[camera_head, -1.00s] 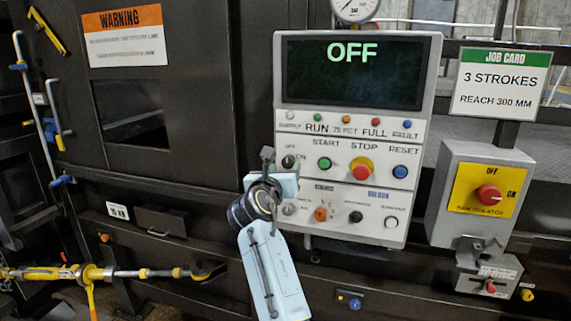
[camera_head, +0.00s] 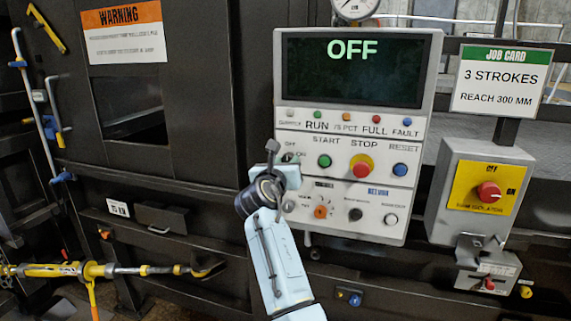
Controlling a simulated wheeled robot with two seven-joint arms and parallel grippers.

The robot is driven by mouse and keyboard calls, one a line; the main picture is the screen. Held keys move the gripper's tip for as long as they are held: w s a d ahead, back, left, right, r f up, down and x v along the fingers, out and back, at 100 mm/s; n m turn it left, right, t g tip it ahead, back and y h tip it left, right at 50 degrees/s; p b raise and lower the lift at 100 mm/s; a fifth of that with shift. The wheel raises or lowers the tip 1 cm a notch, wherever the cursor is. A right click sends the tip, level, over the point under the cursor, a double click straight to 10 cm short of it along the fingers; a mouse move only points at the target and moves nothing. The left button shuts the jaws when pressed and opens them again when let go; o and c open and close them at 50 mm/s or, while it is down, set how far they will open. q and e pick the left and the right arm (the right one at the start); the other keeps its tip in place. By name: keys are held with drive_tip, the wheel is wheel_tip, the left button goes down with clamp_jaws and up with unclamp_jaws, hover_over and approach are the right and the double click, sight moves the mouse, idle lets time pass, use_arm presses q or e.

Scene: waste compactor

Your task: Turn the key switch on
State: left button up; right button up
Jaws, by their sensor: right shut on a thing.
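The key switch (camera_head: 290,157) is a small dark knob at the left of the grey control panel (camera_head: 437,75), under its OFF label and left of the green START button (camera_head: 324,161). It is mostly hidden by my right gripper (camera_head: 286,163). That gripper reaches up from below, with its pale blue arm in front of the panel's lower left corner, and is shut on the key switch. The way the switch points cannot be made out. The panel's display (camera_head: 352,72) reads OFF in pale green letters. My left gripper is not in view.
A red STOP button (camera_head: 361,168) on a yellow ring and a blue RESET button (camera_head: 400,171) are to the right. An orange knob (camera_head: 320,212) is just right of my wrist. A red isolator knob (camera_head: 488,191) is on a box further right.

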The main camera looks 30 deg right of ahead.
drive_tip(key=shift+m+p, duration=0.35)
drive_tip(key=shift+m, duration=0.75)
drive_tip(key=m, duration=0.2)
drive_tip(key=shift+m, duration=0.4)
drive_tip(key=shift+f+m+b, duration=0.1)
drive_tip(key=shift+m+b, duration=0.8)
drive_tip(key=shift+m, duration=2.6)
drive_tip(key=o, duration=1)
